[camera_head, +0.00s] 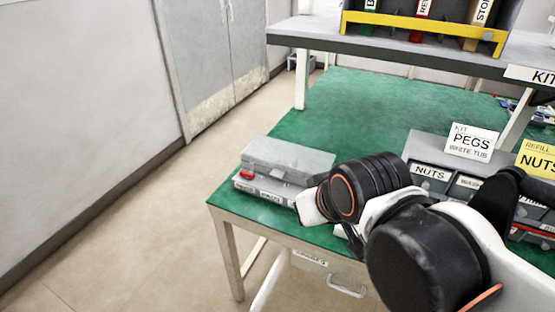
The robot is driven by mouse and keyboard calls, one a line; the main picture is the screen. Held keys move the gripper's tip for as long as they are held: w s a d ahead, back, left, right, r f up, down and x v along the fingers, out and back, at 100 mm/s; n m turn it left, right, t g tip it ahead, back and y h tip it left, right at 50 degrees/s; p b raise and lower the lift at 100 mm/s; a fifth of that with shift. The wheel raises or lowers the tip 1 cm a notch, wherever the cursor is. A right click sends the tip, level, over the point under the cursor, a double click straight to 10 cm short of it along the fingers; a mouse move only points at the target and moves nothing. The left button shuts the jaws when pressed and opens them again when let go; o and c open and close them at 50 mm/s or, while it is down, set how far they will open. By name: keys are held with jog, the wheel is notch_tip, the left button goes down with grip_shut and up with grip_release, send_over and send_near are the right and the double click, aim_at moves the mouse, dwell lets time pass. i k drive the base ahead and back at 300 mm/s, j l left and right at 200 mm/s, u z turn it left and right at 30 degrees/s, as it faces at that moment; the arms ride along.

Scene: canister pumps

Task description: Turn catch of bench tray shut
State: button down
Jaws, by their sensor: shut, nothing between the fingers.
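The bench tray (287,160) is a grey, low box with a flat top and small white labels along its front. It sits on the green bench top near the left front corner. A small red catch (246,174) shows at the left of its front; its exact angle is too small to tell. My gripper (310,207) is at the tray's right front end, seen past my black wrist. It is shut and empty, apart from the catch. My wrist hides the tray's right end, and the fingertips are hard to make out.
A raised shelf (400,50) crosses the back. The green bench top (350,105) behind the tray is clear.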

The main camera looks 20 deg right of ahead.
aim_at(247, 175)
jog(key=j+z, duration=0.85)
jog(key=l, duration=0.1)
